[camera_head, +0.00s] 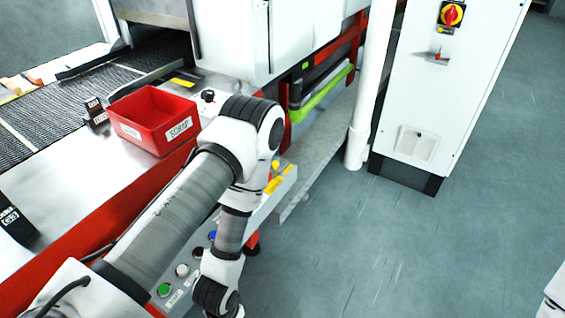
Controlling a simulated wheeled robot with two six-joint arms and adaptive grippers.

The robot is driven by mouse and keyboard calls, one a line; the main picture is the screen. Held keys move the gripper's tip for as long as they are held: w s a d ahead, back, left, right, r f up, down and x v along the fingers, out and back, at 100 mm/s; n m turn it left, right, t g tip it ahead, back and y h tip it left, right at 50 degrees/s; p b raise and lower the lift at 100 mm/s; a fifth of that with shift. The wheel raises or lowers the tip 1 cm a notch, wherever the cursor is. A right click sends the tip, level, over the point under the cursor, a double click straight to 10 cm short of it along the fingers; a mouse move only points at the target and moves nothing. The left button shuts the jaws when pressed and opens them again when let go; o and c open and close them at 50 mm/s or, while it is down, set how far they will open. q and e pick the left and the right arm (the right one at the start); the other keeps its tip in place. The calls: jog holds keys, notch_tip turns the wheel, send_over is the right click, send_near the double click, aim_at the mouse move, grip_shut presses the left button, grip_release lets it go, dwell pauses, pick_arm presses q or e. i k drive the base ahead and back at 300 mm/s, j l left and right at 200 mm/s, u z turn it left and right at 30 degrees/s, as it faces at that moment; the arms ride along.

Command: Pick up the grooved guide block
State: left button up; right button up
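A small dark block with a white label (95,112) stands on the metal ledge beside the mesh belt, just left of the red bin. A larger dark piece with a white label (14,222) lies on the ledge at the left edge, partly cut off. I cannot tell from this view which of them is the grooved guide block, and no groove is clear on either. My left arm crosses the lower left, bends at the elbow and drops to the bottom edge. Its gripper is out of frame. My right gripper is not in view either.
A red bin labelled scrap (153,120) sits on the ledge. The mesh belt (45,125) runs behind it at left. A button panel (182,270) lies beneath my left arm. A white pipe (371,90) and white cabinet (448,90) stand at right.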

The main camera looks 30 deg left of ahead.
aim_at(93, 105)
jog(key=u, duration=2)
